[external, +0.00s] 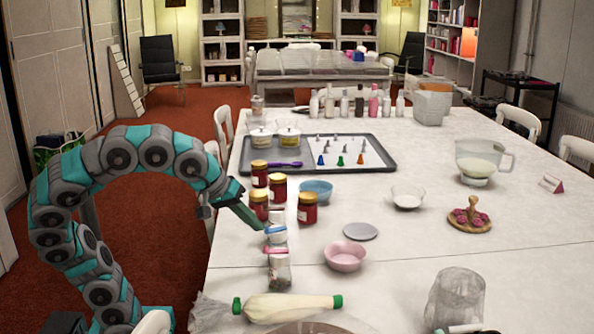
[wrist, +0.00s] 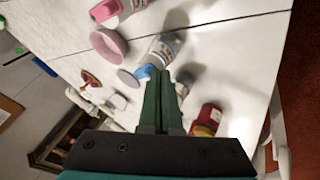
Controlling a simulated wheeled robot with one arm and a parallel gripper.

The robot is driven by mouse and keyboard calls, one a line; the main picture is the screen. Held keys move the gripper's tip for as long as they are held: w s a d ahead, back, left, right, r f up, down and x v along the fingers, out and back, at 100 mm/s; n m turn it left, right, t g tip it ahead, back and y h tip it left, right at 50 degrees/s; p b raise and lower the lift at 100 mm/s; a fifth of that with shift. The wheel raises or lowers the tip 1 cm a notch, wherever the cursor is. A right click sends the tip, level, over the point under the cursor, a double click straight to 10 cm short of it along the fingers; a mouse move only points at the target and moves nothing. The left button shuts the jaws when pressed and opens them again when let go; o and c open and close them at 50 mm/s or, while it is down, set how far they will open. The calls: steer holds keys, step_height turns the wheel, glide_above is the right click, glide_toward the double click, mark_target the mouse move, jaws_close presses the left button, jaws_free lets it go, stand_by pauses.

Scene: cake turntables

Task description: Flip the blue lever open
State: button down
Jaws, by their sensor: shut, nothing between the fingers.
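The blue lever (external: 276,229) sits at the top of a small clear jar (external: 278,238) near the table's left side. In the wrist view the blue lever (wrist: 145,71) lies just left of my fingertips, with its jar (wrist: 166,47) beyond them. My gripper (external: 262,227) is shut and empty, its green fingers slanting down to the lever from the left. The fingers (wrist: 161,76) partly cover the jar's near end in the wrist view. I cannot tell whether they touch the lever, or how far it is raised.
A similar jar with a pink lever (external: 275,250) stands just in front. A pink bowl (external: 345,257) and a grey disc (external: 361,231) lie to the right. Several red jars (external: 308,208) and a blue bowl (external: 316,190) stand behind.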

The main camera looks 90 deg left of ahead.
mark_target(284, 230)
steer(key=shift+w+d+n+g+y+p, duration=0.45)
steer(key=shift+w+d+n+y+p, duration=0.3)
steer(key=shift+w+d+n, duration=0.45)
steer(key=shift+w+d+n+g+y+p, duration=0.5)
steer(key=shift+w+d+n+y, duration=0.4)
steer(key=shift+d+n, duration=0.6)
steer(key=shift+w+d, duration=0.2)
steer(key=shift+w, duration=0.95)
steer(key=shift+a, duration=0.1)
steer(key=shift+w+a, duration=0.2)
steer(key=shift+a, duration=0.45)
